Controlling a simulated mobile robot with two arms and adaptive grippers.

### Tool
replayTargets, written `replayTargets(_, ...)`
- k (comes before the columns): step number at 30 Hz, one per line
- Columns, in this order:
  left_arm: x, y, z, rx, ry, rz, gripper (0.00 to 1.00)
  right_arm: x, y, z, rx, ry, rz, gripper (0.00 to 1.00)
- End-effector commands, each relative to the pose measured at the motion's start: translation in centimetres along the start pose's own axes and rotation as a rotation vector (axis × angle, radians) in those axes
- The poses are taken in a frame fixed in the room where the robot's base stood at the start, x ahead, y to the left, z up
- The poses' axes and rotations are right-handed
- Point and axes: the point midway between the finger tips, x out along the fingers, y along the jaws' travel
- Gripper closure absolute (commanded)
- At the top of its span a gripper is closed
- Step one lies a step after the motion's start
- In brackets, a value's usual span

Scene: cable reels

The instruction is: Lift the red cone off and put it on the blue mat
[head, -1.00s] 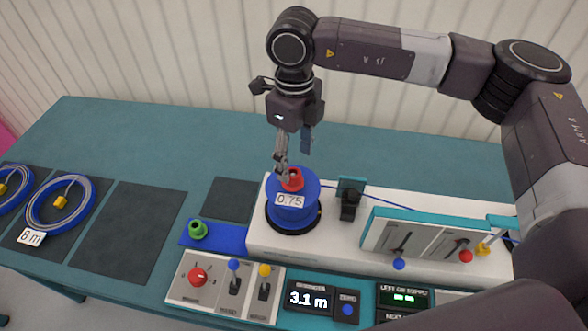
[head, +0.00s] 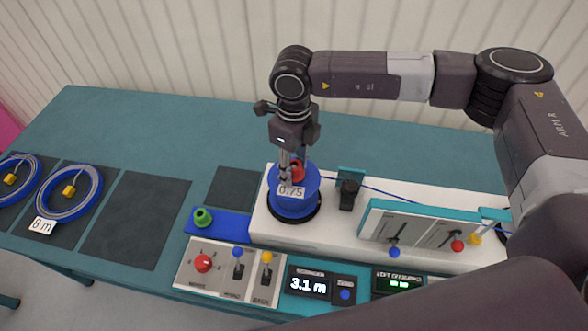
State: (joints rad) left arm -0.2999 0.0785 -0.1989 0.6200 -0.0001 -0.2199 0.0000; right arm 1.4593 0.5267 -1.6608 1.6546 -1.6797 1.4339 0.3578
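The red cone (head: 298,173) sits at the top middle of the blue reel (head: 293,205) labelled 0.75. My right gripper (head: 291,172) points down at the cone from above. One finger covers the cone's left side, and I cannot tell whether the fingers press on it. The cone's base is hidden, so I cannot tell if it is clear of the reel. The blue mat (head: 232,228) lies to the left of the white machine, with a green cone (head: 203,217) at its left end. My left gripper is not in view.
The white machine (head: 340,223) carries the reel, a black clamp (head: 348,194) and a lever panel (head: 420,233). A blue cable runs right from the reel. Switches and a 3.1 m display (head: 308,287) stand in front. Coils (head: 68,190) lie at the left. The mat's right part is bare.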

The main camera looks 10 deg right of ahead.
Motion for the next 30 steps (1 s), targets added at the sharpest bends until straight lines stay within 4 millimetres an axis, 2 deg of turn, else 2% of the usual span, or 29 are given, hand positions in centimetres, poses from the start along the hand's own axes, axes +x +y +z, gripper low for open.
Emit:
replayTargets(1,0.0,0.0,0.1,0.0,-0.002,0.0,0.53,0.0,0.0,0.0,0.0,0.0,0.0,0.77)
replayTargets(4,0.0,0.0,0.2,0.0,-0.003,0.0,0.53,0.0,0.0,0.0,0.0,0.0,-0.001,0.88)
replayTargets(13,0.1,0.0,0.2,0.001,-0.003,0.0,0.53,-0.2,0.0,0.1,0.0,-0.001,-0.001,0.88)
replayTargets(17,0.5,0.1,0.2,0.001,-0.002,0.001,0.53,-1.0,-0.1,0.1,0.001,-0.003,-0.002,0.88)
replayTargets(23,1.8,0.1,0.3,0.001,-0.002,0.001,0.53,-3.8,-0.1,0.1,0.0,-0.005,-0.003,0.88)
replayTargets(30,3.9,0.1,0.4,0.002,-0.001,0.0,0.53,-9.4,-0.1,0.2,0.001,-0.007,-0.004,0.88)
